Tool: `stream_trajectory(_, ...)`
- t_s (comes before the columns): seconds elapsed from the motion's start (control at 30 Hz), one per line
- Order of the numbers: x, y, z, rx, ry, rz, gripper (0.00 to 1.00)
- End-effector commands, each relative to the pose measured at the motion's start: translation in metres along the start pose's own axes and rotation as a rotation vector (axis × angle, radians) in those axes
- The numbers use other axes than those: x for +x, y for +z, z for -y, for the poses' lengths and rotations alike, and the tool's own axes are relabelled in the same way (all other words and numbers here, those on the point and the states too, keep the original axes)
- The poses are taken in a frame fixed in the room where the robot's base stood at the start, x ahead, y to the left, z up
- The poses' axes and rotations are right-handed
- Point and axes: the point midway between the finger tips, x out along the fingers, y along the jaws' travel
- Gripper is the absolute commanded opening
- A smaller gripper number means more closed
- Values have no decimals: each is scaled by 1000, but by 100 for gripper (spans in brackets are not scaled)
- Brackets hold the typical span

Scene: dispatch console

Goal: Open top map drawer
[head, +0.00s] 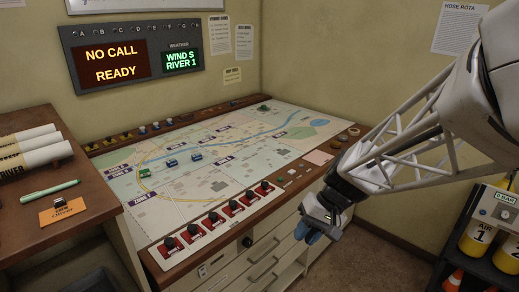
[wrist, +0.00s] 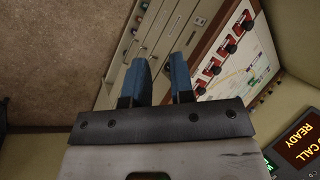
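The map drawers are pale fronts with long bar handles under the front edge of the map console. In the head view the upper visible handle (head: 263,250) and the one below it (head: 263,268) sit left of my gripper (head: 309,234). The drawer fronts look flush and closed. My gripper has blue fingers and hangs in front of the console's right part, apart from the handles. In the wrist view my gripper (wrist: 160,62) shows its two fingers spread with an empty gap between them. The drawer fronts (wrist: 165,35) lie beyond the fingertips.
The map tabletop (head: 205,165) has a row of red switch boxes (head: 222,220) along its front edge. A wooden desk (head: 85,205) with rolled maps stands at left. A dark cart (head: 480,262) with yellow cylinders stands at right. Carpeted floor (head: 372,262) is clear between console and cart.

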Motion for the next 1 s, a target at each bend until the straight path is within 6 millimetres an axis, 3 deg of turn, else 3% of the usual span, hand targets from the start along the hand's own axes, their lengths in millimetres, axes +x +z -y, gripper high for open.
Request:
stream_trajectory(0.53,66,-97,-18,36,-307,40,22)
stream_trajectory(1.0,132,-177,-53,86,-550,-18,22)
